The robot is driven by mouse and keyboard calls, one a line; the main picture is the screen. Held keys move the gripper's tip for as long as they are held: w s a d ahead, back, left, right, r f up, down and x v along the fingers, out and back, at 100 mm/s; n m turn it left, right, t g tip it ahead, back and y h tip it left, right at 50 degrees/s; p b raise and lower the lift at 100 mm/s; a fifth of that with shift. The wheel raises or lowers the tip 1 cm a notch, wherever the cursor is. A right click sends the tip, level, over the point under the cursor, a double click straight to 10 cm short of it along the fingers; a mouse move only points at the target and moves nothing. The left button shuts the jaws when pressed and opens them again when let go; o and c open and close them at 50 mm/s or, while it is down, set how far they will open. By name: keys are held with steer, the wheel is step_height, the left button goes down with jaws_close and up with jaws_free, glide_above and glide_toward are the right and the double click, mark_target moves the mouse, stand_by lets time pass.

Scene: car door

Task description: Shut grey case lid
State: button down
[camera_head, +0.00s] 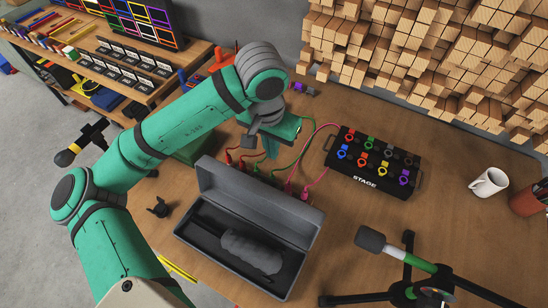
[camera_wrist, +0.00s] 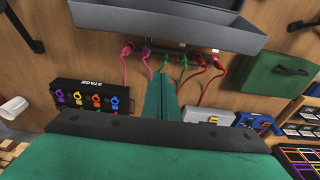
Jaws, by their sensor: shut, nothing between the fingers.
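The grey case (camera_head: 190,240) lies on the wooden table in the head view with its lid (camera_head: 262,203) open, standing up along the far long side. A dark grey, microphone-like object lies inside it. In the wrist view the grey case lid (camera_wrist: 165,33) crosses the top edge, and only part of the case shows. My gripper (camera_head: 270,150) is beyond the raised lid, apart from it, above the cables. In the wrist view its green fingers (camera_wrist: 163,82) are together with nothing between them, pointing toward the lid side.
A green box (camera_wrist: 272,78) stands beside the case. A microphone on a stand (camera_head: 400,260) is at right front, a white mug (camera_head: 488,182) further right. Wooden blocks line the back wall.

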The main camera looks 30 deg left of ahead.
step_height(320, 180, down, 8)
steer(key=s, duration=0.2)
steer(key=shift+s+d+f, duration=0.2)
steer(key=shift+s+f, duration=0.05)
steer(key=shift+s, duration=0.15)
stand_by(0.4)
